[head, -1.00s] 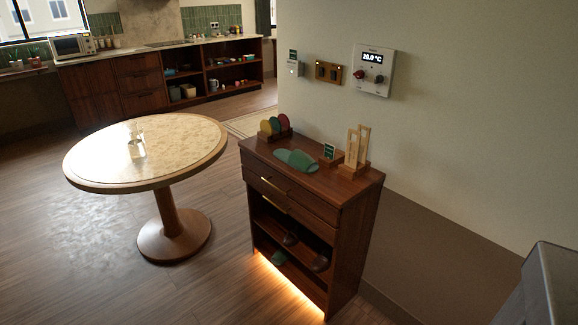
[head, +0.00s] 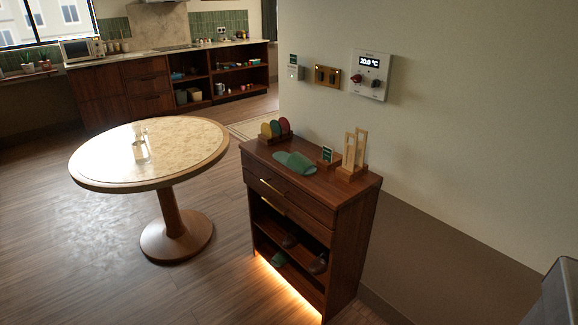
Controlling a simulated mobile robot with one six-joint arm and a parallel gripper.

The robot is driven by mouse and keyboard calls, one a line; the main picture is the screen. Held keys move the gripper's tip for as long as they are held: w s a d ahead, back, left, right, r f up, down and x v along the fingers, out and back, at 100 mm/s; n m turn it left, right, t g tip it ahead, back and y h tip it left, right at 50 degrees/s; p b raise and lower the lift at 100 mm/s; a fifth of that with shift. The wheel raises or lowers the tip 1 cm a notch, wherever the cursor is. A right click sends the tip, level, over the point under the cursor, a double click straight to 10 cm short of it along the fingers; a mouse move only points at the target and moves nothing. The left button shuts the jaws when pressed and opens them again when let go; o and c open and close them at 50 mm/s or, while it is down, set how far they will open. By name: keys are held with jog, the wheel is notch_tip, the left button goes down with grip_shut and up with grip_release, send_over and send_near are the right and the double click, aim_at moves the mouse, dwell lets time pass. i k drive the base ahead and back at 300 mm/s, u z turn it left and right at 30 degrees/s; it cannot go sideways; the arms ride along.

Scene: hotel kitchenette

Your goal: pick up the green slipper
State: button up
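A small green slipper (head: 278,258) lies low in the open lower part of the wooden cabinet (head: 340,222), at its left side. Two dark brown slippers are there too, one (head: 290,241) behind it to the right and one (head: 318,264) near the right side. A flat green item (head: 295,163) lies on the cabinet top; it looks like slippers or a mat, and I cannot tell which. My gripper is not in view.
The cabinet top also holds a rack of coloured discs (head: 275,130), a small green sign (head: 327,155) and a wooden stand (head: 353,157). A round table (head: 95,165) stands to the left. Floor in front of the cabinet (head: 215,285) is clear.

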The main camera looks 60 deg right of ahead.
aim_at(293, 158)
jog(key=z, duration=0.1)
jog(key=i, duration=0.95)
jog(key=u, duration=0.05)
